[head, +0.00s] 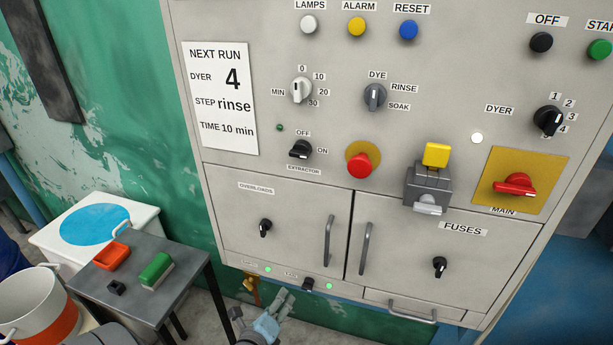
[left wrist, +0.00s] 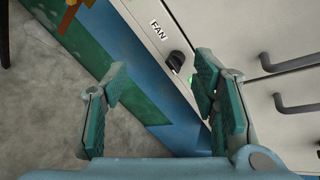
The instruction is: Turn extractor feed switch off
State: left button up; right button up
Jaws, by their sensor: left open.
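On the grey cabinet, a black knob (head: 300,150) sits between OFF and ON marks, above the label EXTRACTOR. Its exact setting is hard to read. On the cabinet's bottom strip is a small black switch (head: 307,284) with a green lamp (head: 329,286) to its right. In the left wrist view this switch (left wrist: 176,61) is beside the label FAN. My left gripper (head: 283,302) is low, below and left of that switch. It also shows in the left wrist view (left wrist: 161,72), open and empty, with the switch beyond its fingers. My right gripper is out of view.
Cabinet door handles (head: 328,242) stick out above the strip. Another green lamp (head: 268,269) is left of the switch. A red button (head: 359,166) and a red main switch (head: 514,187) are higher up. A grey table (head: 175,290) stands at left. Floor shows below the strip.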

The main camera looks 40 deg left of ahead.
pick_arm(q)
notch_tip(320, 180, up, 14)
jog(key=w+m+t+y, duration=0.1)
jog(key=w+m+t, duration=0.1)
jog(key=m+t, duration=0.25)
jog(key=m+t+y+b, duration=0.1)
jog(key=m+t+y, duration=0.1)
jog(key=m+t, duration=0.4)
send_near(298, 156)
jog(key=s+d+g, duration=0.2)
jog(key=s, duration=0.3)
jog(key=shift+m+t, duration=0.25)
jog(key=shift+t, duration=0.1)
jog(key=p+x, duration=0.1)
jog(key=x, duration=0.3)
jog(key=p+x, duration=0.1)
jog(key=x, duration=0.4)
jog(key=f+p+x, duration=0.1)
jog(key=p+x, duration=0.1)
jog(key=x, duration=0.3)
jog(key=shift+w, duration=0.2)
jog(key=shift+w+a+r, duration=0.1)
jog(key=shift+w+a, duration=0.05)
jog(key=shift+w, duration=0.05)
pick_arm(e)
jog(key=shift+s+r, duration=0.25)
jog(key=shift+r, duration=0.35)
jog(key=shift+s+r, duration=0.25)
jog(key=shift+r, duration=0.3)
